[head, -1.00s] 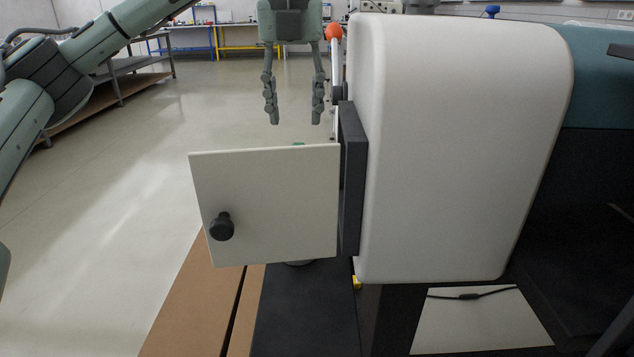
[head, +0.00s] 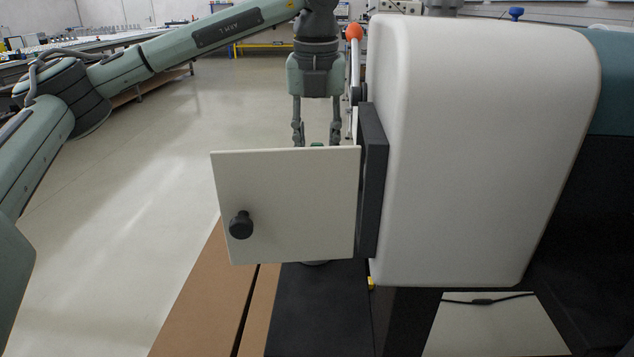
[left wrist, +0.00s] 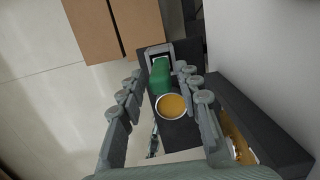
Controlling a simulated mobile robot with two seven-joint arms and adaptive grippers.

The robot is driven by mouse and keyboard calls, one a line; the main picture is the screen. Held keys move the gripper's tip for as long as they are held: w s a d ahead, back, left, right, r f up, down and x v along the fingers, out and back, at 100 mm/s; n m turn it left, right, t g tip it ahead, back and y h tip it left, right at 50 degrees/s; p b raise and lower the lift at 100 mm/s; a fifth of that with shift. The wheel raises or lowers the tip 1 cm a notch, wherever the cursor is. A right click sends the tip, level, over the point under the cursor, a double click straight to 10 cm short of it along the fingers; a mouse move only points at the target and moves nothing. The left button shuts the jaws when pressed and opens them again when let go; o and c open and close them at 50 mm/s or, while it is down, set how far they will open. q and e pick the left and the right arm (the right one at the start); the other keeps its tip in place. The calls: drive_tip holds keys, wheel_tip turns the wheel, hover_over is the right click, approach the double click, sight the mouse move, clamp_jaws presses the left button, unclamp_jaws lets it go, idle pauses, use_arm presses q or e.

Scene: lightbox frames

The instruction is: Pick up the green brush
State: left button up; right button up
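The green brush (left wrist: 161,75) shows between the fingers of my left gripper in the left wrist view, apart from both of them. My right gripper is in neither view.
The white door panel (head: 290,205) with a black knob (head: 241,225) stands in front of my left gripper. A large white housing (head: 480,150) with a dark frame (head: 372,180) is close on its right. A round container with orange contents (left wrist: 171,105) sits near the brush.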

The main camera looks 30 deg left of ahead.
use_arm(q)
clamp_jaws()
